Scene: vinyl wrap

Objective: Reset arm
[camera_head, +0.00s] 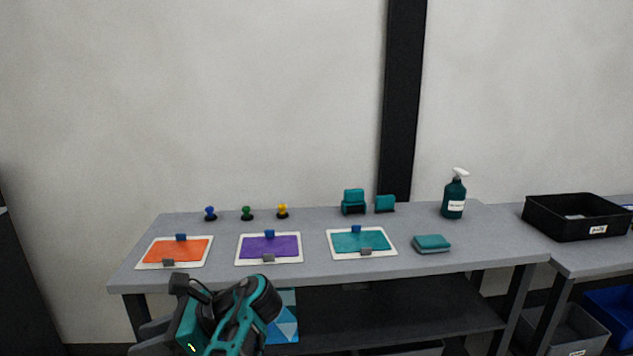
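My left arm (232,318), teal and black, is folded at the bottom left, in front of the table's front edge and below the tabletop. Its gripper cannot be clearly told apart from the folded links, so its opening is not readable. I see nothing clearly held. My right arm and gripper are out of view. The grey table (320,272) carries three white-edged panels: an orange one (178,250), a purple one (270,246) and a teal one (360,240). Each has a small blue piece at its back edge and a grey piece at its front edge.
Blue (210,213), green (247,213) and yellow (282,211) knobs stand at the back. Teal blocks (354,199), a spray bottle (454,197) and a folded teal cloth (432,243) are further right. A black bin (577,217) stands at far right. A shelf (400,315) lies below.

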